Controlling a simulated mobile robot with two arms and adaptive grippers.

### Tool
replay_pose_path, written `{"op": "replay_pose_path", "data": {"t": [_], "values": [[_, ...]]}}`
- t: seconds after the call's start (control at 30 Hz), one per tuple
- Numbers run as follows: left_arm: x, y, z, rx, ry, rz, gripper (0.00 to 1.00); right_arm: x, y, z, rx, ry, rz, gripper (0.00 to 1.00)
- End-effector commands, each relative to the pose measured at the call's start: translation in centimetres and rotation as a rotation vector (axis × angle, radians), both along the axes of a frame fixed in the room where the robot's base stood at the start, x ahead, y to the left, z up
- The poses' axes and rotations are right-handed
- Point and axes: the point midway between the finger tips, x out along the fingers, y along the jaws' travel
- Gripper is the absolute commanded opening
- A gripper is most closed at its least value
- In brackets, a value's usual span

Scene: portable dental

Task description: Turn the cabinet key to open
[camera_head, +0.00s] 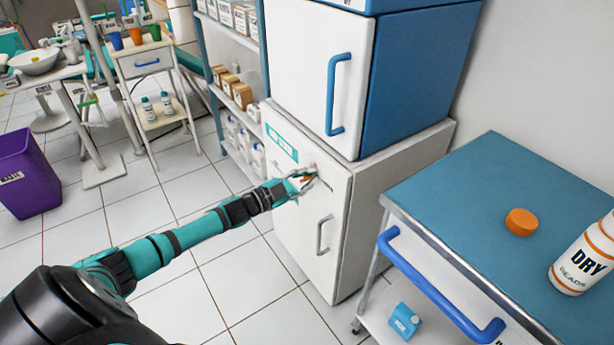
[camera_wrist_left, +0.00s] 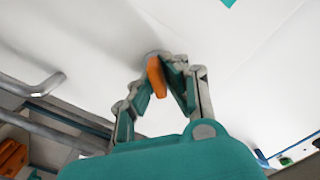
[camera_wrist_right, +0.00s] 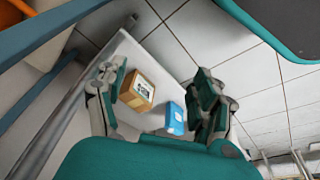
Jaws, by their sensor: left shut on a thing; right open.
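The white lower cabinet (camera_head: 318,185) stands in the middle of the head view with its door shut. It has a grey handle (camera_head: 324,234) and a green label (camera_head: 281,144). The orange key (camera_wrist_left: 156,77) stands in the round lock on the white door in the left wrist view. My left gripper (camera_head: 306,180) is at the door, its fingers shut on the key. My right gripper does not show in the head view. In the right wrist view the right gripper (camera_wrist_right: 160,100) is open, its fingers apart, with nothing held between them.
A blue-topped cart (camera_head: 470,190) with a blue rail (camera_head: 435,290) stands at right, bearing an orange cap (camera_head: 521,222) and a DRY bottle (camera_head: 588,258). A blue and white cabinet (camera_head: 345,70) sits on top. A purple bin (camera_head: 28,175) is at left. Floor is clear before the door.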

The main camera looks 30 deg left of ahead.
Motion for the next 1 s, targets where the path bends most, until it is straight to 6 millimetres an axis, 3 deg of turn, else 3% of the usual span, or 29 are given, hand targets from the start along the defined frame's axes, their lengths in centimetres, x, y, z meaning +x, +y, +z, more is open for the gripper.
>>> {"op": "replay_pose_path", "data": {"t": [0.5, 1.0], "values": [[-0.1, -0.3, -0.5, 0.451, -0.187, 0.000, 0.00, 0.0, 0.1, 0.7, 0.001, -0.003, -0.001, 0.69], [-0.2, -0.3, -0.8, 0.762, -0.315, -0.001, 0.00, -0.3, -0.2, 4.9, 0.001, -0.026, -0.004, 0.69]]}}
